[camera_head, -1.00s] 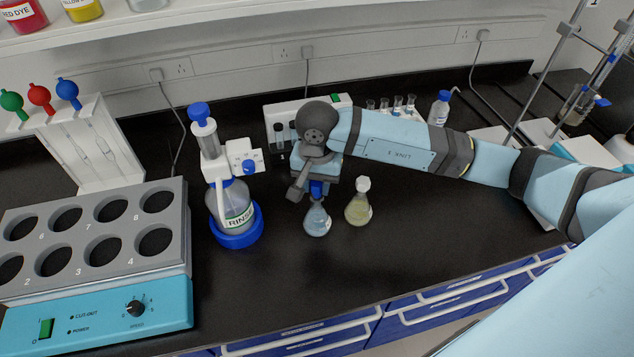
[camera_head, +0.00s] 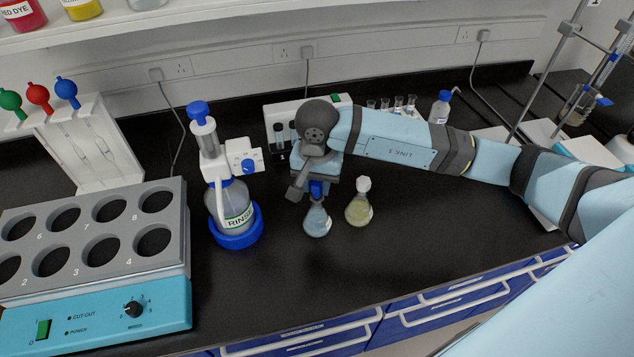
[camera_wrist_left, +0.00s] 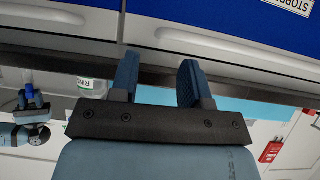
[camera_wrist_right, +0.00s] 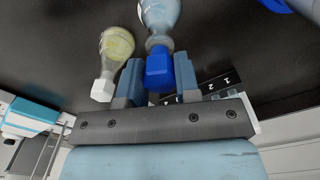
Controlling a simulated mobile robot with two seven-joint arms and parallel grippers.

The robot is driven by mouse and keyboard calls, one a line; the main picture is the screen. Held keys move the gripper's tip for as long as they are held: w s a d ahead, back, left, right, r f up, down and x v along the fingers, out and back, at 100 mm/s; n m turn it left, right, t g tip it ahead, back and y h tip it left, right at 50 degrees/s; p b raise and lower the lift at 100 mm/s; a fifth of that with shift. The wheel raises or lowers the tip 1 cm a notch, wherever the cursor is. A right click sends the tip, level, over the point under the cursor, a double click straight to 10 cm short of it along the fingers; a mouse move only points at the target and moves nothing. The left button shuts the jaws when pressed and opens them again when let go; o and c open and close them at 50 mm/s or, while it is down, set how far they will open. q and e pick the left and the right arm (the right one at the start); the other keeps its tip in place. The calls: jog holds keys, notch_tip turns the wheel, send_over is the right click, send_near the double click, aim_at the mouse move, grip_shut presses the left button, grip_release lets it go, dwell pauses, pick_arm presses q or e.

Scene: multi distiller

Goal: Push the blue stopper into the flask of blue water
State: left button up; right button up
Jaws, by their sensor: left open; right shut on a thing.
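The flask of blue water (camera_head: 317,222) stands on the black bench in the head view, and its body shows at the top of the right wrist view (camera_wrist_right: 160,14). The blue stopper (camera_wrist_right: 159,70) is at the flask's mouth, in line with its neck; how deep it sits I cannot tell. My right gripper (camera_wrist_right: 158,78) points down over the flask and is shut on the blue stopper. My left gripper (camera_wrist_left: 157,75) is open and empty in the left wrist view, near the bench's front edge, and is out of the head view.
A flask of yellowish liquid with a white stopper (camera_head: 359,203) stands close to the right of the blue-water flask. A rinse bottle (camera_head: 233,210) in a blue ring is to the left. A grey heating block (camera_head: 95,268) fills the left. The bench in front is clear.

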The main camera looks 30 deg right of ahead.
jog(key=shift+f+b, duration=1.2)
jog(key=shift+f, duration=0.1)
dwell(0.5)
jog(key=o, duration=1)
jog(key=shift+c, duration=0.2)
notch_tip(320, 180, up, 14)
jog(key=b, duration=0.1)
jog(key=shift+s+f, duration=0.1)
